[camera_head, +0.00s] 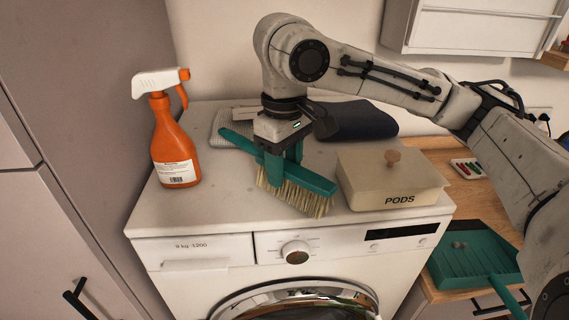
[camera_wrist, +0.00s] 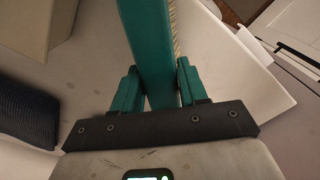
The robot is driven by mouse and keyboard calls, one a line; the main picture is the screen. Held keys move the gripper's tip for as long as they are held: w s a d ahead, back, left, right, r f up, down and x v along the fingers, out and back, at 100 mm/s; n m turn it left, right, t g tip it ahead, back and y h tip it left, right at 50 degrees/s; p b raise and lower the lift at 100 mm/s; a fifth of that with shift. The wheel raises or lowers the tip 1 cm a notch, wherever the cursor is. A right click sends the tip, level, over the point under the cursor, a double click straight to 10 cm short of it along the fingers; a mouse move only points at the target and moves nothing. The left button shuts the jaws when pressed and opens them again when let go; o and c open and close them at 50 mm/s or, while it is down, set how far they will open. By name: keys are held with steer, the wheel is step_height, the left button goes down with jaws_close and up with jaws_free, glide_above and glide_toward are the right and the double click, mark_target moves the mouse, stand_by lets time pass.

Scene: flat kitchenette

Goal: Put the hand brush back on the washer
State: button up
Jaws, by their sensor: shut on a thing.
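The hand brush (camera_head: 312,180) is teal with pale bristles. My gripper (camera_head: 281,165) points down over the washer and is shut on the brush, with a finger on each side of it. In the wrist view the teal brush (camera_wrist: 148,45) runs up between the two teal fingers of my gripper (camera_wrist: 157,88). The bristles point down, close to the washer top; I cannot tell if they touch it. The white washer (camera_head: 235,212) stands in the middle, with its dial and round door facing front.
An orange spray bottle (camera_head: 174,145) stands at the washer's left. A beige PODS box (camera_head: 393,180) sits at its right. A grey mat (camera_head: 228,124) and dark cloth (camera_head: 362,121) lie at the back. A teal dustpan (camera_head: 470,258) is on the wooden counter at right.

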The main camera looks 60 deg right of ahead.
steer(key=shift+s+f, duration=0.1)
steer(key=shift+f, duration=0.55)
jaws_close()
steer(key=o, duration=1)
jaws_free()
steer(key=shift+f, duration=0.1)
steer(key=shift+o, duration=1.1)
steer(key=shift+r, duration=0.7)
step_height(320, 180, up, 12)
steer(key=shift+b, duration=0.3)
steer(key=shift+r, duration=0.1)
